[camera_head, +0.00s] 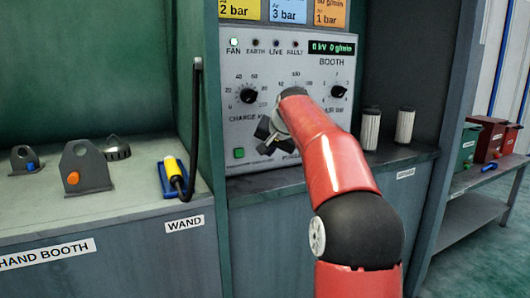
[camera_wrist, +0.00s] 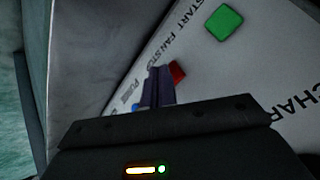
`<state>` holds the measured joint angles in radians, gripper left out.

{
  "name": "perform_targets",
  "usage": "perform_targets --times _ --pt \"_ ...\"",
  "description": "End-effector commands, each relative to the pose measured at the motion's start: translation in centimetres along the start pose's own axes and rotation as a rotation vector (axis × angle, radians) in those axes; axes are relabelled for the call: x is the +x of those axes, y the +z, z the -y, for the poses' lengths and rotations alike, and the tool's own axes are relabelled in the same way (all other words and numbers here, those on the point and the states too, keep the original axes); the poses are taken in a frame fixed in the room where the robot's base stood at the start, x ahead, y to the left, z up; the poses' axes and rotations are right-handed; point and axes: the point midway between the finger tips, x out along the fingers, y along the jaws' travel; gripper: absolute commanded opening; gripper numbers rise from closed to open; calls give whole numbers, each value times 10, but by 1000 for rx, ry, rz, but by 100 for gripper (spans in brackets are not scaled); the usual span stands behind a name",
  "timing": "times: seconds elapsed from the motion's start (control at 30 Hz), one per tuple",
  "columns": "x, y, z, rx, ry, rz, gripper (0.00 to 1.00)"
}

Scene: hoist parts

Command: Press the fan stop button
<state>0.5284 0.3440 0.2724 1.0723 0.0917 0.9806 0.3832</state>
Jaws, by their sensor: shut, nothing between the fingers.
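The booth control panel (camera_head: 290,85) is a light grey face with dials and a lit FAN lamp (camera_head: 234,41). Its green start button (camera_head: 239,153) is at the lower left and also shows in the wrist view (camera_wrist: 224,22). The red fan stop button (camera_wrist: 177,72) shows in the wrist view, partly hidden by my fingers. In the head view my gripper hides it. My gripper (camera_head: 264,134) is shut and empty in front of the lower panel. In the wrist view its fingertips (camera_wrist: 158,72) are right beside the red button; I cannot tell whether they touch it.
A blue item (camera_wrist: 138,107) shows beside the fingers near the PURGE label. A wand (camera_head: 174,172) with a black hose stands left of the panel. Two pale cylinders (camera_head: 371,128) (camera_head: 405,126) stand on the ledge at right. Brackets (camera_head: 85,167) sit on the left bench.

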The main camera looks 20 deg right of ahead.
Motion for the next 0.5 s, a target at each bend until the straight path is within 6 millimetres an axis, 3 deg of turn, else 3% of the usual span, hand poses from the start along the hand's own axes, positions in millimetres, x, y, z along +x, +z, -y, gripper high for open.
perform_targets --times 0.5 --pt "-7 6 -6 0 0 0 0"
